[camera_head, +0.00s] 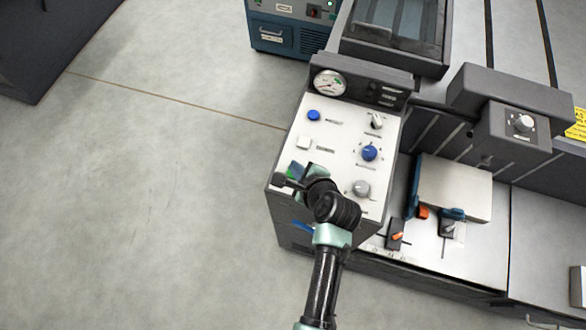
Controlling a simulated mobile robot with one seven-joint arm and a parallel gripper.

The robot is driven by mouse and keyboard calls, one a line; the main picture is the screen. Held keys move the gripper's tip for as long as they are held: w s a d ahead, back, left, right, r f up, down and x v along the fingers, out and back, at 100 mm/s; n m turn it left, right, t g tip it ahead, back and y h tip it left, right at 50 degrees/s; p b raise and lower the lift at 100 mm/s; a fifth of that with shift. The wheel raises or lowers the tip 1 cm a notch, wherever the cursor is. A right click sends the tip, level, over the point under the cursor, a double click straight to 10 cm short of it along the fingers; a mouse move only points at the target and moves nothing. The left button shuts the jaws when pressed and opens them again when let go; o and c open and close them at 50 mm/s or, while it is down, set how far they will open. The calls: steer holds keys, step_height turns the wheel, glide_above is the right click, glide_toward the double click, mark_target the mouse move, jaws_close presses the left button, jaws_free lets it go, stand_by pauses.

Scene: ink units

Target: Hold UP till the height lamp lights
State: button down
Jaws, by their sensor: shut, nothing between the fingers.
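The white control panel (335,137) carries a blue button (313,115), a white square button (303,142), a blue knob (369,152) and grey knobs. A green patch, perhaps a button, shows beside my gripper (295,174). My gripper is shut and empty over the panel's lower left, below the white button; I cannot tell whether it touches the panel. The labels are too small to read, so I cannot tell which button is UP. Small dark indicators (382,94) sit right of the round gauge (330,83); none looks clearly lit, and I cannot tell which is the height lamp.
Right of the panel is a machine bed with a pale block (455,187), orange-tipped levers (397,235) and a dark overhanging head (510,130). A teal unit (283,32) stands behind. Open grey floor (150,180) lies to the left.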

steer(key=shift+f, duration=0.4)
steer(key=shift+f+b, duration=0.35)
steer(key=shift+f, duration=0.15)
stand_by(2.4)
steer(key=shift+r, duration=0.1)
stand_by(2.8)
steer(key=shift+r+p, duration=0.8)
steer(key=shift+p, duration=0.2)
step_height(320, 180, up, 5)
steer(key=p, duration=0.5)
steer(key=shift+r+p, duration=0.1)
steer(key=shift+p, duration=0.2)
